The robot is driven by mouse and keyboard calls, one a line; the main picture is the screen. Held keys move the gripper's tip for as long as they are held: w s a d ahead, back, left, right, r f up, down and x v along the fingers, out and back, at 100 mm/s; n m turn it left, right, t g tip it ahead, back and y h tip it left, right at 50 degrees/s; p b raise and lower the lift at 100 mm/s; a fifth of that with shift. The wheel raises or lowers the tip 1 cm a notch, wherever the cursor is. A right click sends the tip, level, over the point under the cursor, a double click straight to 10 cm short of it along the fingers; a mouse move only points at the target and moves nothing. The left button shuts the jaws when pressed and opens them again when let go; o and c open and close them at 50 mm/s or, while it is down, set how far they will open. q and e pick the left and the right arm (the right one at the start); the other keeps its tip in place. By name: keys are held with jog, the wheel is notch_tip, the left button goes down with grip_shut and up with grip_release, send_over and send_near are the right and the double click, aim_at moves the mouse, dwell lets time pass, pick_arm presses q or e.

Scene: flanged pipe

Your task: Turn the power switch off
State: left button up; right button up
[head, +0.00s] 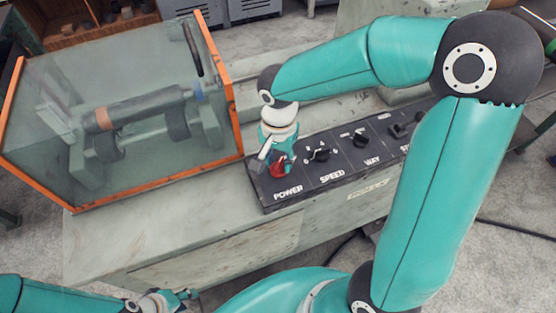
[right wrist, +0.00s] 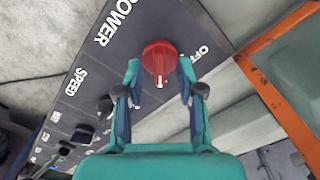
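The red power switch (head: 278,166) is a round knob at the left end of the black control panel (head: 320,180), above the word POWER. In the right wrist view the red knob (right wrist: 160,57) shows a white mark on the side facing my gripper, and OFF is printed to its right. My right gripper (right wrist: 158,72) is open, with one finger on each side of the knob and small gaps visible. In the head view my right gripper (head: 266,160) partly covers the knob. My left gripper (head: 182,298) is at the bottom left, away from the panel; its opening is unclear.
Black SPEED (head: 319,153) and WAY (head: 361,138) knobs sit right of the power switch. A glass case with orange edges (head: 232,100) stands close on the left, with a pipe (head: 140,107) inside. The bench front (head: 150,245) is clear.

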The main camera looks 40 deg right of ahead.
jog(key=shift+f, duration=0.45)
grip_shut()
